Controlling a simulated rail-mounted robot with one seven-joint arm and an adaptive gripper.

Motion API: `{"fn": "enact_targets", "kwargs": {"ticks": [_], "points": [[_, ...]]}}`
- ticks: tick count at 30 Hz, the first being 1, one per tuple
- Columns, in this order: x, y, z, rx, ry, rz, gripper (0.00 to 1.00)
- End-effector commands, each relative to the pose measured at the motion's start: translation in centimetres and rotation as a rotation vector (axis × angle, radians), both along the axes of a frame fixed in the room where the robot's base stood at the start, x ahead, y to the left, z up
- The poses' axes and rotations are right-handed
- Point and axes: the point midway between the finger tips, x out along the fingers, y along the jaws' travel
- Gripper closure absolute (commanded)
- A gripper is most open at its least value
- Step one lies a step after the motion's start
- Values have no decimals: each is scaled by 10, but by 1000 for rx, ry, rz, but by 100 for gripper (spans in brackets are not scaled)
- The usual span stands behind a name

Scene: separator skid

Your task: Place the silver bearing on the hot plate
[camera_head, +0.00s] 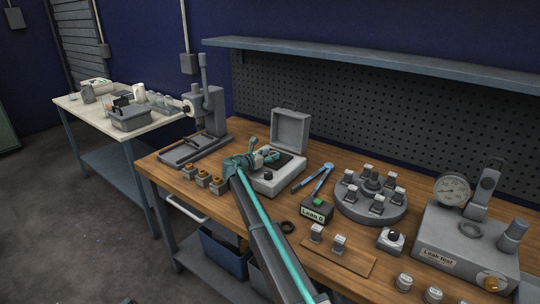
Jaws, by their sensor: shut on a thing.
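My gripper (266,157), teal and grey, is over a pale box with an open, upright grey lid (291,130). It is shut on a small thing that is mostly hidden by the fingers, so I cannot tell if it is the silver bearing. The pale box (265,185) has a dark top surface behind the gripper; it may be the hot plate, but no label shows. I cannot tell whether the held thing touches it.
A round carousel (371,207) and leak tester (464,250) stand right.

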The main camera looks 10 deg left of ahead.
Motion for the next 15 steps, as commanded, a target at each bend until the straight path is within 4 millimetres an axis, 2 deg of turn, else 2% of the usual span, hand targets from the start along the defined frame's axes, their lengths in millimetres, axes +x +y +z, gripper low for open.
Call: {"fn": "enact_targets", "kwargs": {"ticks": [1,2,6,15], "points": [[-1,-1,-3,1,4,-1,88],[-1,-1,-4,1,5,-2,48],[-1,-1,-5,1,7,-2,25],[-2,-1,-7,1,9,-2,25]]}}
